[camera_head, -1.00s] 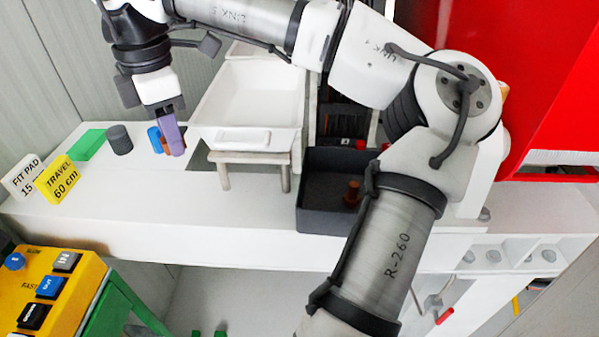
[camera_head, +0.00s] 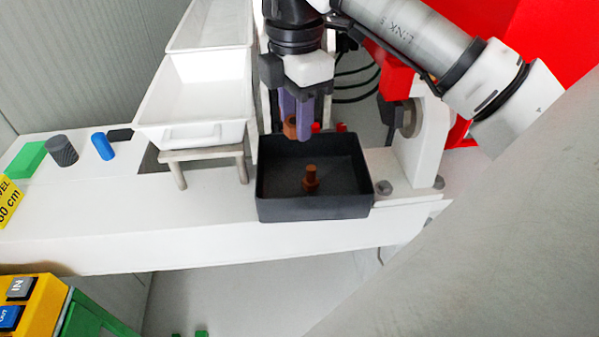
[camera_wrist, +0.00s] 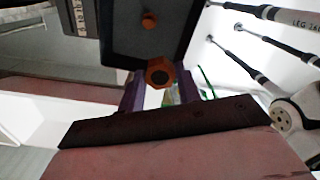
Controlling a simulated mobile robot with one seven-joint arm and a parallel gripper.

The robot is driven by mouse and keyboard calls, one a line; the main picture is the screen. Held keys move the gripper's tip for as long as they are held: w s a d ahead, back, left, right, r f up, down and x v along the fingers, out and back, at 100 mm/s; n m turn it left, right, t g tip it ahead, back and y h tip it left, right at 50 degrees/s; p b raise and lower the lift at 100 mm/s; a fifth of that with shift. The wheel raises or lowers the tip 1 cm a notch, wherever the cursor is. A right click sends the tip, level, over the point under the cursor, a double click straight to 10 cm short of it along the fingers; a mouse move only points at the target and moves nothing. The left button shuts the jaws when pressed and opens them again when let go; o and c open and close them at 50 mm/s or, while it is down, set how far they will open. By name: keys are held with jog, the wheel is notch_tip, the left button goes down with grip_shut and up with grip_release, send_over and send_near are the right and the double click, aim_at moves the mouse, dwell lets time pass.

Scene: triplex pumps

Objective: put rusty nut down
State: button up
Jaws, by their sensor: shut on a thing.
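The rusty nut (camera_head: 290,127) is an orange-brown ring held between the purple fingers of my gripper (camera_head: 296,128). In the wrist view the nut (camera_wrist: 160,73) shows its hexagonal outline and dark hole between the fingertips. My gripper is shut on it, pointing down over the back edge of a dark grey tray (camera_head: 315,210). A rusty bolt (camera_head: 310,178) stands in the tray, forward of the nut and apart from it; it also shows in the wrist view (camera_wrist: 149,20).
White bins (camera_head: 190,90) stand on a rack left of the tray. A blue cylinder (camera_head: 103,146), a dark grey cylinder (camera_head: 62,150) and a green block (camera_head: 26,160) lie at the bench's left. A white bracket (camera_head: 425,150) stands right of the tray. The bench front is clear.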

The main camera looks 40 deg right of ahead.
notch_tip(320, 180, down, 15)
jog(key=b, duration=0.7)
jog(key=shift+f, duration=0.2)
jog(key=shift+b, duration=0.3)
jog(key=shift+f, duration=0.2)
jog(key=o, duration=1)
notch_tip(320, 180, up, 12)
jog(key=p, duration=0.7)
jog(key=shift+r, duration=0.2)
